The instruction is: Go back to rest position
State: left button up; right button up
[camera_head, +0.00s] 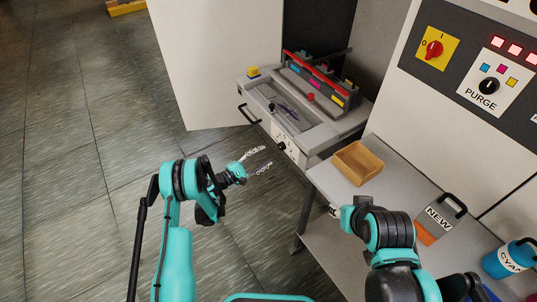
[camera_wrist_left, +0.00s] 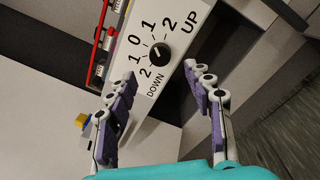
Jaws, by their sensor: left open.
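My left gripper (camera_head: 260,160) is open and empty in the head view, in the air just left of the drawer unit's front. In the left wrist view its two purple-padded fingers (camera_wrist_left: 160,80) are spread apart. Beyond them is a black dial (camera_wrist_left: 160,52) on a white panel marked 2, 1, 0, 1, 2, DOWN and UP. The dial also shows in the head view (camera_head: 281,146), apart from the fingers. My right gripper (camera_head: 335,211) is at the side table's left edge, mostly hidden behind its wrist.
The pulled-out printer unit (camera_head: 318,133) holds a colored cartridge row. The grey side table (camera_head: 322,178) bears a tan tray (camera_head: 357,163), a NEW block (camera_head: 438,218) and a cyan jug (camera_head: 508,262). An open white door (camera_head: 215,60) stands behind. Floor at left is free.

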dwell(0.5)
pick_arm(q)
notch_tip(320, 180, up, 12)
jog(key=m+g+y, duration=0.2)
jog(key=m+y, duration=0.1)
jog(key=m, duration=0.1)
jog(key=s+r+m+g+y, duration=0.2)
jog(key=s+r+m+y, duration=0.1)
jog(key=s+r, duration=0.5)
jog(key=s+a+r+m+y, duration=0.1)
jog(key=s+a, duration=0.3)
jog(key=s, duration=0.5)
jog(key=s+a+r+m+y, duration=0.1)
jog(key=s+a+m+y, duration=0.3)
jog(key=s, duration=0.5)
jog(key=s+a+r+m+y, duration=0.1)
jog(key=s+a+m+y, duration=0.2)
jog(key=s, duration=0.6)
jog(key=shift+a+r, duration=0.4)
